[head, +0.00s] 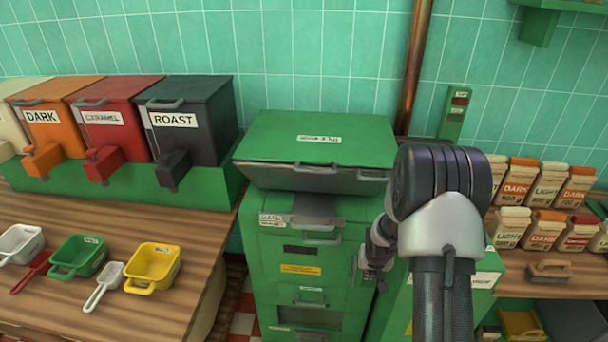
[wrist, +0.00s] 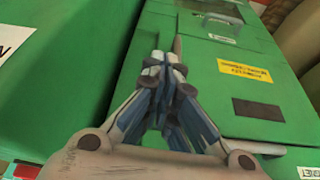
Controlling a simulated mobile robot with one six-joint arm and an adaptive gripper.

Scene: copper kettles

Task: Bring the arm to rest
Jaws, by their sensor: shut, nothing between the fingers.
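My gripper (head: 371,277) hangs in front of the right part of the green cabinet (head: 268,248) in the head view, with my arm rising on its right. In the wrist view my gripper (wrist: 165,62) has its fingers together with nothing between them. The green cabinet front (wrist: 215,75) with a yellow label (wrist: 244,70) lies beyond the fingers. From these views I cannot tell whether the fingers touch the cabinet.
Left, a wooden counter (head: 110,225) holds scoops and bins marked DARK (head: 50,118), CARAMEL (head: 108,122) and ROAST (head: 190,125). Right, a shelf (head: 530,285) carries several coffee bags and a brush (head: 549,269). A copper pipe (head: 415,65) runs up the tiled wall.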

